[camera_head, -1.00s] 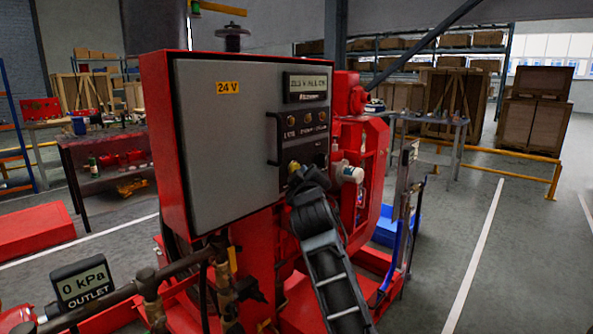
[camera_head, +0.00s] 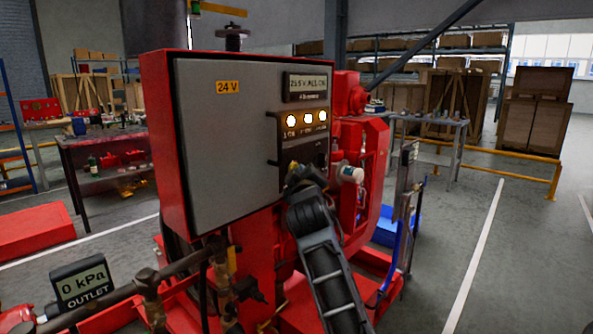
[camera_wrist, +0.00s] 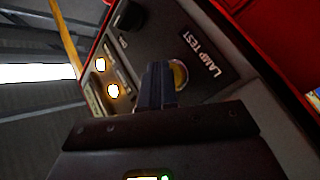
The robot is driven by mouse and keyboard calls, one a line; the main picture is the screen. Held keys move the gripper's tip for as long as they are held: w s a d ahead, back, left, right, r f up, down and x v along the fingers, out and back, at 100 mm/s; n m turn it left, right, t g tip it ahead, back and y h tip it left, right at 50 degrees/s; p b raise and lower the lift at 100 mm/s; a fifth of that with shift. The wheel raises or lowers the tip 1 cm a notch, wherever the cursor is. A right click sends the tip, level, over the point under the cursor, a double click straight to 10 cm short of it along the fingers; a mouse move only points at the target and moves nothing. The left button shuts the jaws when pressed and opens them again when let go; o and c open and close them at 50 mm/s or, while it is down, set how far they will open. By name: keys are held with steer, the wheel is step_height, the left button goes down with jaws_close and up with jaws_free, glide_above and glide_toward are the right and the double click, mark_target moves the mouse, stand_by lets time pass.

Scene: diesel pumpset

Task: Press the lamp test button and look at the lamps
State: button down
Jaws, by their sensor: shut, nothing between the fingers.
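The lamp test button (camera_wrist: 181,75) has a yellowish rim and sits beside the white "LAMP TEST" label (camera_wrist: 201,55) in the wrist view. My gripper (camera_wrist: 158,70) is shut and empty, its tips at the button and covering part of it. I cannot see the exact contact. In the head view my gripper (camera_head: 297,172) reaches the lower part of the panel and hides the button. Two lit lamps (camera_wrist: 112,91) also show in the wrist view.
The red control box (camera_head: 165,140) has a grey door with a handle beside the panel. A display (camera_head: 307,86) above the lamps shows text. A black knob (camera_wrist: 129,16) sits near the button.

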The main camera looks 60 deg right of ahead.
steer(key=shift+s+a+p, duration=0.25)
steer(key=shift+s+p, duration=0.15)
steer(key=shift+s, duration=0.4)
steer(key=s+p, duration=0.1)
steer(key=s, duration=0.1)
steer(key=s+a+p, duration=0.1)
steer(key=s, duration=0.2)
stand_by(0.4)
steer(key=shift+a, duration=0.1)
stand_by(0.7)
